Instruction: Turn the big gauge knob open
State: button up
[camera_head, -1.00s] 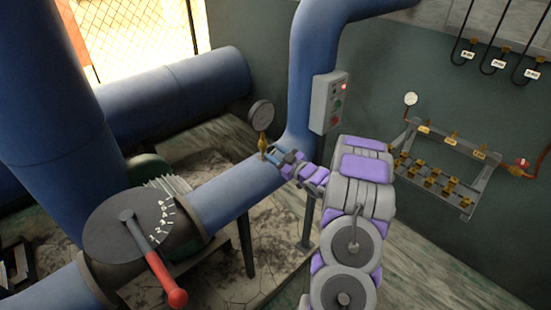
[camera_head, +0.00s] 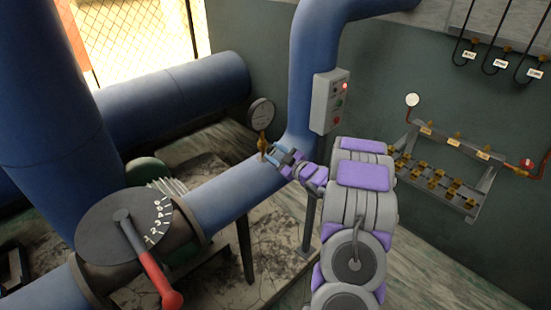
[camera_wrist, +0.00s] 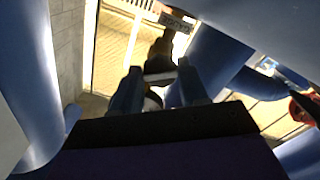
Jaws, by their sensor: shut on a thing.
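The round pressure gauge (camera_head: 261,114) stands upright on a brass stem (camera_head: 263,144) on top of the blue pipe. My gripper (camera_head: 274,154) is at the base of that stem, where the gauge knob is, with the purple and grey arm reaching in from the lower right. In the wrist view my gripper (camera_wrist: 158,90) has its two blue fingers on either side of a pale band on a dark brass fitting (camera_wrist: 160,50). The fingers are shut on the knob. The knob is mostly hidden by the fingers, and its turn angle cannot be told.
A grey dial with a red-handled lever (camera_head: 150,270) sits on the pipe at the left. A grey control box (camera_head: 328,102) with a lit red light is right of the gauge. A brass valve manifold (camera_head: 440,165) hangs on the right wall.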

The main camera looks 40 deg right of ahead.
jog(key=shift+n, duration=1.2)
jog(key=n, duration=0.3)
jog(key=shift+n, duration=0.8)
jog(key=shift+d, duration=0.1)
jog(key=n, duration=0.3)
jog(key=shift+n, duration=0.4)
jog(key=o, duration=1)
jog(key=shift+o, duration=0.2)
jog(key=shift+s, duration=0.1)
